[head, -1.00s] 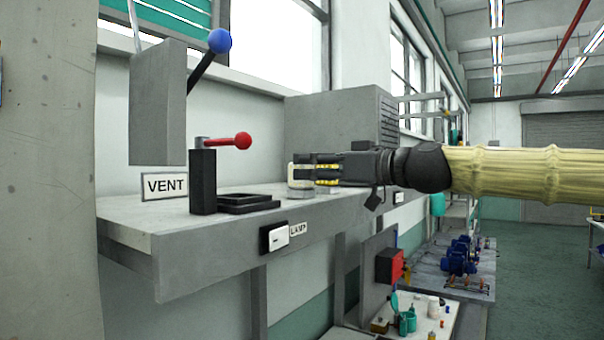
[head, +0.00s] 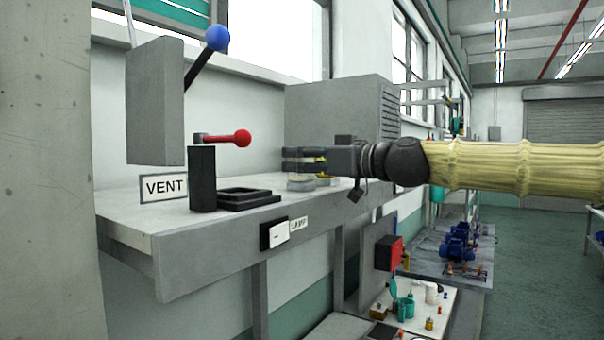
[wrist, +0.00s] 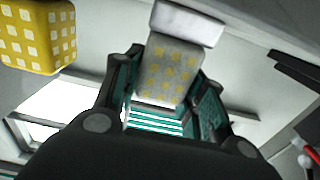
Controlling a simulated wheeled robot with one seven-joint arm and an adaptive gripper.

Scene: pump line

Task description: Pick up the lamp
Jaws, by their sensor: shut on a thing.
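The lamp is likely the pale block with yellow squares and a plain whitish end piece (wrist: 165,72) between my fingers in the wrist view. In the head view its lower part (head: 300,184) shows under my fingers, at the shelf by the grey cabinet. I cannot tell whether it touches the shelf. My gripper (head: 302,160) reaches in from the right and is shut on it; its fingers hide the upper part. A yellow block with white squares (wrist: 38,35) stands apart at the left of the wrist view.
The grey cabinet (head: 335,115) is close behind my gripper.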

